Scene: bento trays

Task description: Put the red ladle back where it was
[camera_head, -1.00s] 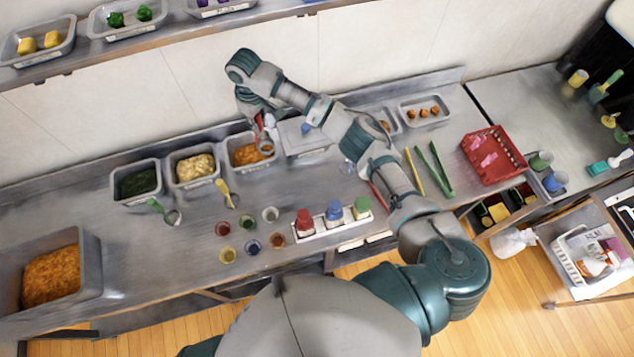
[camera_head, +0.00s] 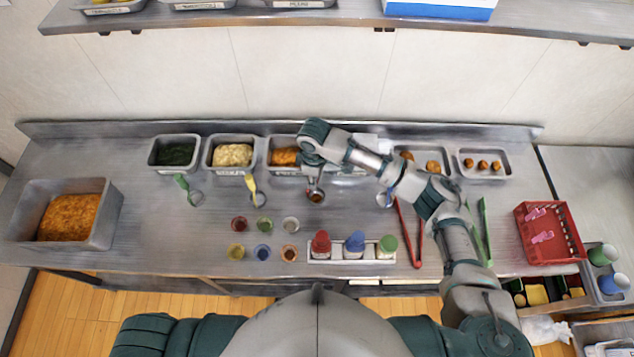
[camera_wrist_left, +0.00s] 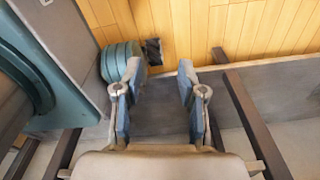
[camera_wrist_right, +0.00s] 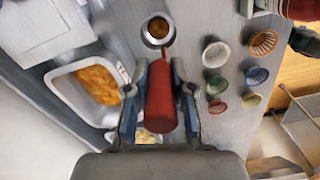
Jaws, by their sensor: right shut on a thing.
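The red ladle (camera_wrist_right: 161,95) is held by its red handle between the fingers of my right gripper (camera_wrist_right: 160,88). Its metal bowl, with orange-brown content inside, points away from the gripper. In the head view the ladle's bowl (camera_head: 316,196) is over the counter just in front of the tray of orange food (camera_head: 284,172); whether it touches the counter I cannot tell. My right gripper (camera_head: 314,174) is partly hidden by its own arm. My left gripper (camera_wrist_left: 160,95) is open and empty, low by the counter's front edge and wooden floor.
A green ladle (camera_head: 190,190), a yellow ladle (camera_head: 251,185) and a blue ladle (camera_head: 384,199) lie in front of the trays. Several small cups and a bottle rack (camera_head: 318,259) stand nearer me. Red tongs (camera_head: 418,245) lie to the right. Counter around the ladle bowl is bare.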

